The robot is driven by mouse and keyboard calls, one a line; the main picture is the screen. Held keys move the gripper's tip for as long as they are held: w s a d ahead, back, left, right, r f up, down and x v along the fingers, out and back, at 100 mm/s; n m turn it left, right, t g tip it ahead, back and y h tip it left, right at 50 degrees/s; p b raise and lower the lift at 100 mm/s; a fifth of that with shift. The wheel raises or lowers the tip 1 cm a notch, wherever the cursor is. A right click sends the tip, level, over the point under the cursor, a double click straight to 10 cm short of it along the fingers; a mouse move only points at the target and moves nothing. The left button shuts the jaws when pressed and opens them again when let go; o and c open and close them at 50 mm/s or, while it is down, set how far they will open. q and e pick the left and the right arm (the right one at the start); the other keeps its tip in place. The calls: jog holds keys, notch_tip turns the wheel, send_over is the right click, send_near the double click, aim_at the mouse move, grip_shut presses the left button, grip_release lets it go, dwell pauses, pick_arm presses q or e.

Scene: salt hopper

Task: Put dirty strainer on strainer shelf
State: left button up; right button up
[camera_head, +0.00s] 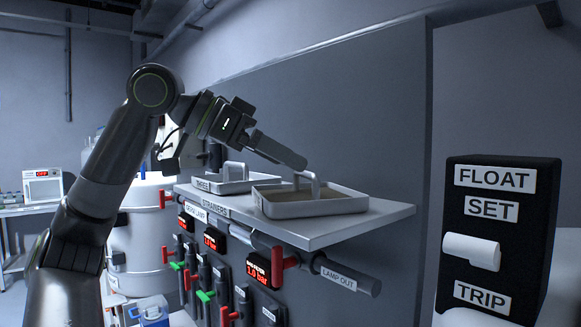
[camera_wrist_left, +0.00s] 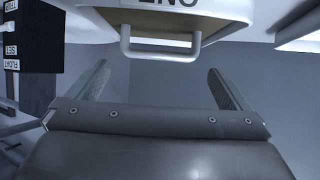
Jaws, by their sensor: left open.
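A strainer with a brownish mesh and a pale upright handle (camera_head: 306,208) sits on the right part of the grey shelf labelled STRAINERS (camera_head: 378,217). A second, paler strainer (camera_head: 228,186) sits behind it to the left on the same shelf. My left gripper (camera_head: 298,160) is open and empty, its visible finger just above the nearer strainer's handle. In the left wrist view, a labelled tray's pale handle (camera_wrist_left: 160,51) lies beyond the spread fingertips (camera_wrist_left: 158,70), centred across them. My right gripper is out of view.
A black FLOAT SET TRIP switch box (camera_head: 500,230) stands at the right. A tall grey panel backs the shelf. Below the shelf are pipes, red and green valve handles and red displays (camera_head: 262,270). A white drum (camera_head: 145,235) stands at the left.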

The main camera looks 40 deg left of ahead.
pick_arm(q)
jog(key=v, duration=0.9)
jog(key=shift+s, duration=0.15)
